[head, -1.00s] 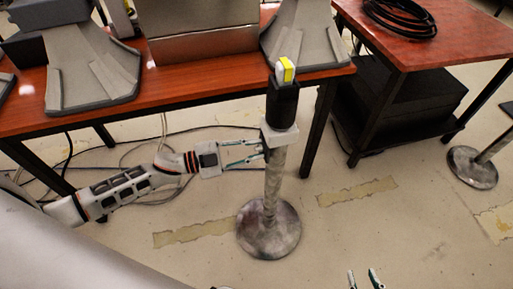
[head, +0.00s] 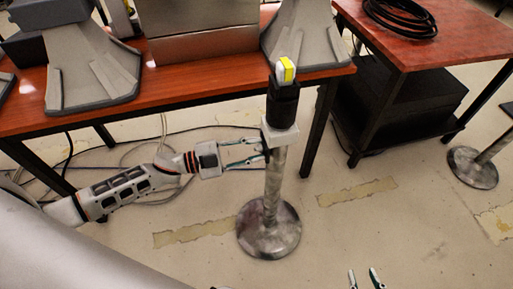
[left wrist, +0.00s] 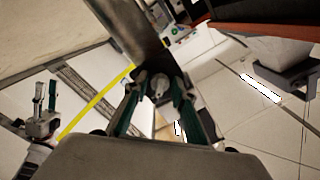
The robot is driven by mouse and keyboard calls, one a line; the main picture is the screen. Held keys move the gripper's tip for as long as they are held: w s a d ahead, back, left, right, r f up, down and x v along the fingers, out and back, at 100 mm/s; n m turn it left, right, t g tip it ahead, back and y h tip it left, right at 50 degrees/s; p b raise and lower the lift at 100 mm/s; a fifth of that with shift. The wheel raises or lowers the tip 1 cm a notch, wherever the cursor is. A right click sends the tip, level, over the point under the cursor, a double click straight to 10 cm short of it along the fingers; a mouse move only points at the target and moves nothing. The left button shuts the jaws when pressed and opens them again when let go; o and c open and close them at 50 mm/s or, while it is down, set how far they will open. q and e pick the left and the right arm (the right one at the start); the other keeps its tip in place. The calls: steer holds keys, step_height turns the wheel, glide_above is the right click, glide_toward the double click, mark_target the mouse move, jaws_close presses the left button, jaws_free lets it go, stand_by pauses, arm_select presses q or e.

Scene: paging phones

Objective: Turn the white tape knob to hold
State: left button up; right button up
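A metal post (head: 273,190) on a round base holds a black box (head: 282,105) with a pale bracket (head: 280,133) below it. A small yellow and white piece (head: 286,71) sits on top. My left gripper (head: 265,150) reaches the post from the left, just below the bracket, its two fingers apart. In the left wrist view its fingers (left wrist: 163,82) stand either side of a small pale knob-like part (left wrist: 159,86). I cannot tell whether they touch it. No lettering is legible. My right gripper (head: 366,278) is open and empty at the bottom edge.
A red-brown table (head: 200,98) with grey stands (head: 92,70) is behind the post. A second table (head: 450,40) with a black cable coil (head: 399,17) is at the right. Loose cables lie on the floor behind my left arm.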

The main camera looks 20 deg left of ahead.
arm_select(q)
steer(key=v, duration=1.2)
